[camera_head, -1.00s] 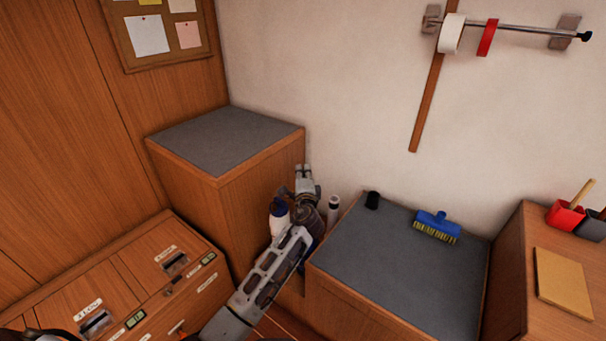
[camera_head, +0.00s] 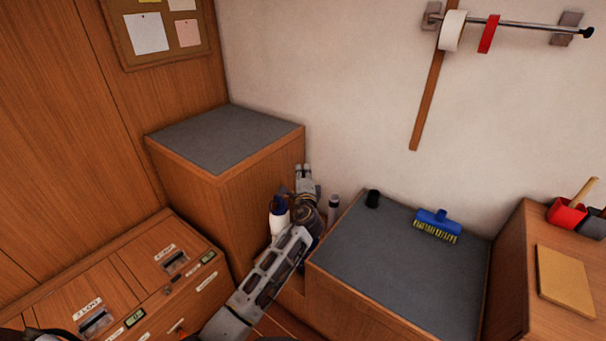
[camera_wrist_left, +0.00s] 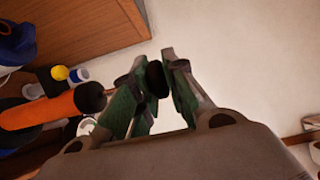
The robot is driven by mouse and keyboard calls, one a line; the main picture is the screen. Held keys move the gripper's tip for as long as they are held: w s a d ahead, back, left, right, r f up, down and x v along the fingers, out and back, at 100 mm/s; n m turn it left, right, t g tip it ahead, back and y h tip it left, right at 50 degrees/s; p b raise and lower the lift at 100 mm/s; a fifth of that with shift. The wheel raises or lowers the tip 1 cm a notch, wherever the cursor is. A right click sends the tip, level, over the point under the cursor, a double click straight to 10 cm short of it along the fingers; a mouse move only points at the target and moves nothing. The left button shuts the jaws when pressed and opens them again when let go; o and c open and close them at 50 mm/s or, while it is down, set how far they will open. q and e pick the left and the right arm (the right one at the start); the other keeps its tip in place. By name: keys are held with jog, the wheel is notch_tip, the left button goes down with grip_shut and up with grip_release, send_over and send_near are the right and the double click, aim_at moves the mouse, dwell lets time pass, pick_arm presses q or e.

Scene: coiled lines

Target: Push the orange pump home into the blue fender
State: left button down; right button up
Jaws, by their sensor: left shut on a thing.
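The orange pump (camera_wrist_left: 42,110), a cylinder with a black end, lies at the left of the left wrist view, beside my left gripper (camera_wrist_left: 160,72). The gripper is shut on a dark round piece (camera_wrist_left: 155,80); I cannot tell whether it belongs to the pump. A blue rounded thing (camera_wrist_left: 14,46), perhaps the blue fender, is cut off at the upper left. Whether the pump touches it is not shown. In the head view my left gripper (camera_head: 303,173) reaches into the gap between two cabinets, near the wall. The pump is not visible there. My right gripper is not in view.
A white bottle with a blue top (camera_head: 279,218) and a slim bottle (camera_head: 333,210) stand close beside my arm. A tall cabinet (camera_head: 225,138) is left of the gap.

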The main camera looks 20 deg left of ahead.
pick_arm(q)
jog(key=c, duration=1.4)
grip_release()
jog(key=shift+o, duration=0.2)
jog(key=shift+s, duration=0.15)
jog(key=v, duration=0.7)
jog(key=shift+s+d, duration=0.2)
jog(key=shift+s, duration=0.1)
